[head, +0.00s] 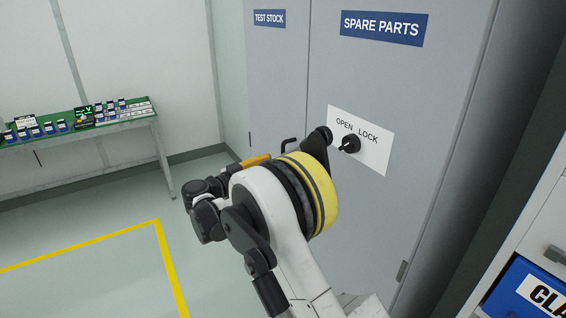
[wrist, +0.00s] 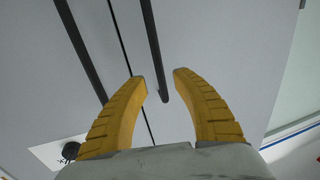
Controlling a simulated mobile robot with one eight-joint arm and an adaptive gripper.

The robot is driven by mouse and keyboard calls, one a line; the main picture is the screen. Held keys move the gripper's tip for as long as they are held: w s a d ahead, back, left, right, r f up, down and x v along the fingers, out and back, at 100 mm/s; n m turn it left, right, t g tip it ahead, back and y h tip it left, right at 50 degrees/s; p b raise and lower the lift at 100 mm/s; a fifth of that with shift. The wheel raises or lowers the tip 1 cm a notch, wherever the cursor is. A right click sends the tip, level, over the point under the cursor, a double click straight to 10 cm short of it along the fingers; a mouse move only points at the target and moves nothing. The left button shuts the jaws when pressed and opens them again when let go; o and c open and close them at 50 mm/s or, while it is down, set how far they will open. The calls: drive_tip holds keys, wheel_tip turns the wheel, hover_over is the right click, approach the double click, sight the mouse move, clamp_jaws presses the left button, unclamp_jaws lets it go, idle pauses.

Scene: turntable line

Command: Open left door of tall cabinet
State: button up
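The tall grey cabinet fills the right half of the head view. Its left door (head: 275,75) carries a "TEST STOCK" label, and its right door (head: 440,110) reads "SPARE PARTS". Both doors look shut. A black handle (head: 288,144) shows on the left door, partly hidden by my arm. In the wrist view, one black bar handle (wrist: 155,50) runs down between my yellow fingertips, and another (wrist: 80,50) lies across the door seam. My gripper (wrist: 160,77) is open around the end of the first bar, with gaps on both sides. One yellow finger shows in the head view (head: 254,161).
A black lock knob (head: 351,144) sits on an "OPEN LOCK" plate on the right door, its lever pointing left. A green-topped table (head: 130,118) with small items stands at the back left. Blue bin and drawers (head: 520,290) are at the lower right. Floor left is clear.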

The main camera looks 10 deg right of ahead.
drive_tip(key=shift+b+x, duration=0.5)
drive_tip(key=shift+x, duration=1.8)
clamp_jaws()
drive_tip(key=shift+a, duration=0.15)
